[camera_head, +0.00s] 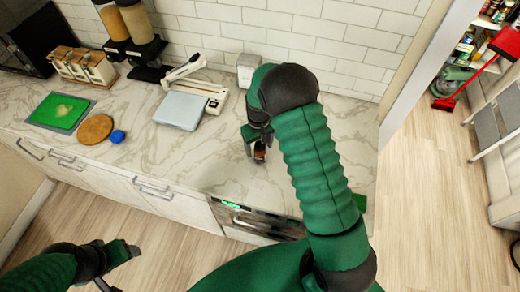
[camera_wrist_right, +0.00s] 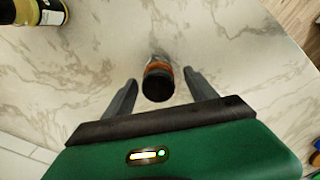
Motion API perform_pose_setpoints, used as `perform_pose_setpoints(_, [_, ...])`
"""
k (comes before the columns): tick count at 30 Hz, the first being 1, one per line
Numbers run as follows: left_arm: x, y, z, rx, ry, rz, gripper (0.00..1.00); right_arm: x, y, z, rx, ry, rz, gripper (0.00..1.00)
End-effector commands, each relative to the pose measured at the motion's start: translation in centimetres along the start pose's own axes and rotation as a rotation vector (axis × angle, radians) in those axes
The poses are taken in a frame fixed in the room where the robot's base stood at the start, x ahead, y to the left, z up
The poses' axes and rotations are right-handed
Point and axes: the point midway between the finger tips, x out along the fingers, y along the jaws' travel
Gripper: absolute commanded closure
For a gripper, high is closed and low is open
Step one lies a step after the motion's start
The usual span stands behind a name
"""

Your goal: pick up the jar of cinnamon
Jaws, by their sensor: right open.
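The jar of cinnamon is a small jar with a black lid and an orange-brown body (camera_wrist_right: 158,64) in the right wrist view. It stands on the marble counter and also shows, small, in the head view (camera_head: 260,152). My right gripper (camera_wrist_right: 159,78) is open, with one finger on each side of the jar and a visible gap on both sides. In the head view the right gripper (camera_head: 256,148) is down at the counter around the jar. My left gripper (camera_head: 128,250) is low at the left, over the floor, away from the jar; its jaw opening is unclear.
A dark bottle with a yellowish label (camera_wrist_right: 36,12) is at the wrist view's upper left. The tiled wall bounds the back.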

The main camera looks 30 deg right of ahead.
Motion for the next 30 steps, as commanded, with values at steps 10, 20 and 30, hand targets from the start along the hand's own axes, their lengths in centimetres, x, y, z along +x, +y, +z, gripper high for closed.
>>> perform_pose_setpoints(10, [-2.4, 0.0, -0.6, -0.001, 0.000, 0.000, 0.34, 4.9, 0.4, 0.2, 0.001, 0.000, -0.002, 0.34])
perform_pose_setpoints(20, [-2.3, 0.0, -0.5, 0.000, 0.000, 0.000, 0.34, 5.7, 0.4, 0.1, 0.001, 0.003, -0.002, 0.43])
perform_pose_setpoints(30, [-2.3, 0.0, -0.5, 0.000, 0.000, 0.000, 0.34, 5.7, 0.4, 0.1, 0.001, 0.003, -0.001, 0.88])
